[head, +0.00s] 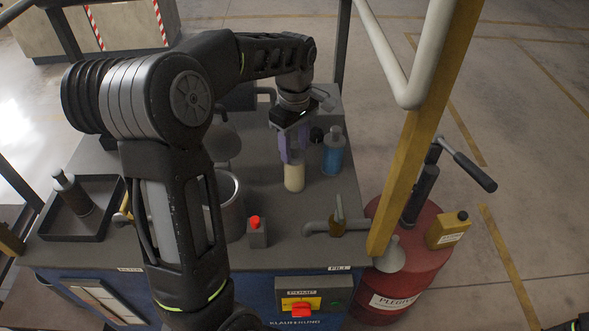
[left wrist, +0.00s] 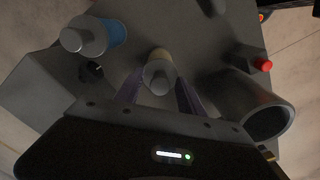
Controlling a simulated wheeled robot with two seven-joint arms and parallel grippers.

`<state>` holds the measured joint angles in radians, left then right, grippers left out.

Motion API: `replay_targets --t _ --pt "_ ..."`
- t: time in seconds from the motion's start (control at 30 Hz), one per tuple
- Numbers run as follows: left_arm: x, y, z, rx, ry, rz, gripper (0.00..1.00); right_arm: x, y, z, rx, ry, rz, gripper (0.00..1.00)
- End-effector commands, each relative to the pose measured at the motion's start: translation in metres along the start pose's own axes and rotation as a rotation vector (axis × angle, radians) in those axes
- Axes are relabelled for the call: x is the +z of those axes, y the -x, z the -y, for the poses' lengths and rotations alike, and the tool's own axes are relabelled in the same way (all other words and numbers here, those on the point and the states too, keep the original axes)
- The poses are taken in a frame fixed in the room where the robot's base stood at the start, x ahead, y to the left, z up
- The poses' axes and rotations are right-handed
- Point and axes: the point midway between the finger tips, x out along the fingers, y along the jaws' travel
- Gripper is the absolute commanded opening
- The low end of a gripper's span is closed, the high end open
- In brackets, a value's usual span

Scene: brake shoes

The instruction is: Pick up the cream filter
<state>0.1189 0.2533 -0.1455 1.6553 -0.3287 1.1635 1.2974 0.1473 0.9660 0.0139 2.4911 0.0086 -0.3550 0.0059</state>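The cream filter (head: 294,179) stands upright on the grey bench top, right of its middle. My left gripper (head: 292,158) points down over it, and its purple fingers hide the filter's upper part in the head view. In the left wrist view, the cream filter (left wrist: 158,56) with its grey cap lies between the two purple fingers (left wrist: 160,88). The fingers are spread to either side of it, and a gap seems to show beside the cap. Whether the fingertips touch the filter is hard to tell.
A blue bottle (head: 333,152) stands close to the right of the filter. A red-topped button box (head: 256,232) and a grey cylinder (head: 232,208) are in front and left. A pipe with a valve (head: 337,222) is at front right, with a yellow post (head: 418,135) beyond.

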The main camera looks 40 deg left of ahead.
Motion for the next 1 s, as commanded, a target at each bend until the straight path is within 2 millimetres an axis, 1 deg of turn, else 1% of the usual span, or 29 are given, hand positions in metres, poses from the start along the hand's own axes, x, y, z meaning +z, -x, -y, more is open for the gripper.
replay_targets --t 0.03,0.07,0.53,1.0 --pt "0.0000 0.0001 0.0000 0.000 0.000 0.000 0.41 0.0000 0.0000 0.0000 0.000 0.000 0.000 0.36" --pt "0.0000 0.0001 0.0000 0.000 0.000 0.000 0.38 0.0000 0.0000 0.0000 0.000 0.000 0.000 0.36" --pt "0.0000 0.0001 0.0000 0.000 0.000 0.000 0.00 -0.0001 0.0001 0.0000 0.000 0.000 0.000 0.36" --pt "0.0000 0.0001 0.0000 0.000 0.000 0.000 0.00 0.0000 0.0001 0.0000 0.000 0.000 0.000 0.36"
